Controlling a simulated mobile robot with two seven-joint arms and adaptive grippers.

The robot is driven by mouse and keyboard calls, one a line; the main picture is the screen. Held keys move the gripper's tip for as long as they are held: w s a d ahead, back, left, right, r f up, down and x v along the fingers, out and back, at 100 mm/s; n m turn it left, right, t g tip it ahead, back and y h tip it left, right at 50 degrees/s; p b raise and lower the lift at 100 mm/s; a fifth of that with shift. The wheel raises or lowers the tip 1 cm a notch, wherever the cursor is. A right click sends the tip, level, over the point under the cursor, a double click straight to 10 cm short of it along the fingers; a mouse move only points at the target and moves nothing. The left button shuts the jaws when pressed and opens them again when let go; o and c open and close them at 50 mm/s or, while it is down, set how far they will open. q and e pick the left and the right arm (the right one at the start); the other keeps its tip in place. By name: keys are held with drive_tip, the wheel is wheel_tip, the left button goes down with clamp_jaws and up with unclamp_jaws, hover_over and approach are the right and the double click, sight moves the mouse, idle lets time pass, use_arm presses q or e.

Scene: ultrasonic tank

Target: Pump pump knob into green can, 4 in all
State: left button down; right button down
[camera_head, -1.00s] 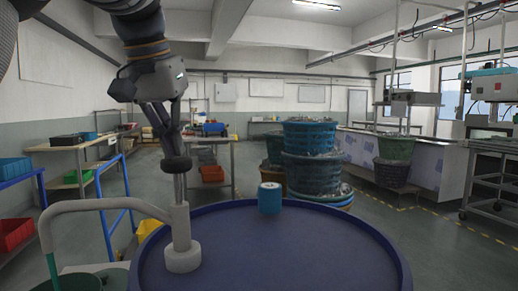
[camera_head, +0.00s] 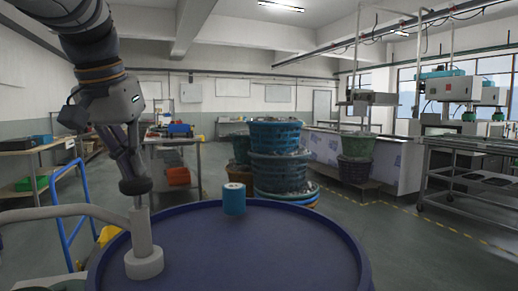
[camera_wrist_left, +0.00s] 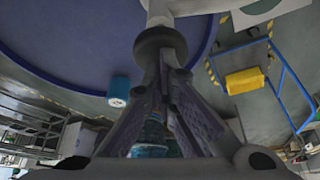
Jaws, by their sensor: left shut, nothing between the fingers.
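The dark round pump knob (camera_head: 136,187) tops the pale pump (camera_head: 143,240) at the left of the blue round table. The pump's pale spout (camera_head: 60,212) runs off the left edge. My left gripper (camera_head: 131,175) points down with its shut, empty fingers at the knob's top, seemingly touching it. In the left wrist view, the knob (camera_wrist_left: 160,42) is at the fingertips. The green can is not clearly visible now. My right gripper is out of view.
A blue can (camera_head: 234,198) stands at the far edge of the round blue tabletop (camera_head: 250,250), whose middle is clear. Stacked blue baskets (camera_head: 278,160) stand behind it. A blue rail (camera_head: 75,215) and a yellow box (camera_head: 108,235) are beyond the pump.

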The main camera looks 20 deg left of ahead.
use_arm(q)
drive_tip(key=shift+r, duration=2.9)
drive_tip(key=shift+f, duration=3.25)
drive_tip(key=shift+r, duration=3.25)
drive_tip(key=shift+f, duration=0.1)
